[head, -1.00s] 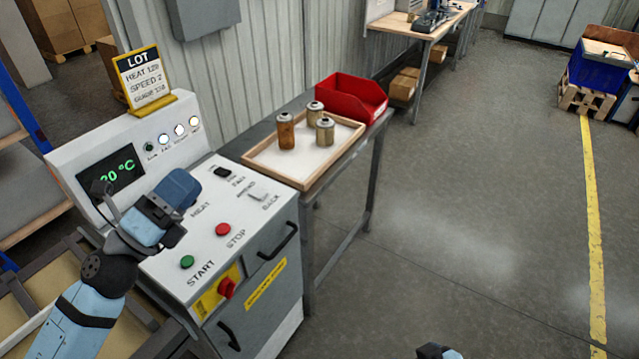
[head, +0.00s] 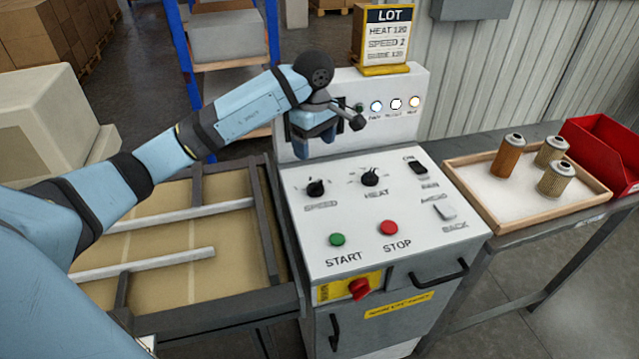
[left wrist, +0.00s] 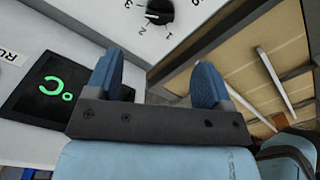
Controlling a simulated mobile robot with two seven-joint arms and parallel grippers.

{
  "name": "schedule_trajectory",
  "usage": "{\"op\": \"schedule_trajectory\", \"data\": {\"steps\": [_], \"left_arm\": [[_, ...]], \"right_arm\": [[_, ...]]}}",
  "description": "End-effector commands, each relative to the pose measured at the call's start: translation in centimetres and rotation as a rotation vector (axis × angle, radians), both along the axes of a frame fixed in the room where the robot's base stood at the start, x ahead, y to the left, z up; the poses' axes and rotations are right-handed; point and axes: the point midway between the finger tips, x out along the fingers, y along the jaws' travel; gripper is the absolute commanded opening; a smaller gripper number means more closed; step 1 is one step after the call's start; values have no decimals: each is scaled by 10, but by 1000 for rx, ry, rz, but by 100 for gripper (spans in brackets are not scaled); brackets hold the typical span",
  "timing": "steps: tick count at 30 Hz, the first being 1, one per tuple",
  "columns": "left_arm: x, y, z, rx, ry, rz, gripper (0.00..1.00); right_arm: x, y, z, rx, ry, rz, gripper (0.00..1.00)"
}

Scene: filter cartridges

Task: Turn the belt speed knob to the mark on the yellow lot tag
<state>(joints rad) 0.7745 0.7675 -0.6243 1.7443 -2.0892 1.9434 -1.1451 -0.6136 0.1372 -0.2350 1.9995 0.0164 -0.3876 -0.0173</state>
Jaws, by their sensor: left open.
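The black belt speed knob (head: 315,188) is at the left of the white sloped panel, above the label SPEED. In the left wrist view the speed knob (left wrist: 160,11) sits at the top edge, partly cut off, with dial numbers 1, 2 and 3 beside it. The yellow lot tag (head: 388,37) stands on top of the panel and reads HEAT 120 and SPEED 2; its last line is blurred. My left gripper (head: 315,145) is open and empty, above and behind the speed knob, in front of the display, not touching the knob. My right gripper is out of view.
The heat knob (head: 370,177) is right of the speed knob. A green START button (head: 337,240), a red STOP button (head: 389,228) and switches share the panel. A tray (head: 470,196) with 3 cartridges and a red bin (head: 602,150) stand to the right.

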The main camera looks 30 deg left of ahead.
Motion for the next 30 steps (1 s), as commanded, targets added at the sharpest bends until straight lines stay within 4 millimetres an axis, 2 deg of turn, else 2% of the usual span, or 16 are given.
{"op": "schedule_trajectory", "data": {"steps": [9,15,21,30], "left_arm": [[-2,-1,-68,-4,6,1,75],[-1,-1,-102,-6,3,1,75],[-1,-1,-119,-5,2,0,75],[0,-1,-122,-3,0,0,75]], "right_arm": [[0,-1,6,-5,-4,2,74],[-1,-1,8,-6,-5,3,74],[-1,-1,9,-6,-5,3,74],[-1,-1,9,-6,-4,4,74]]}}
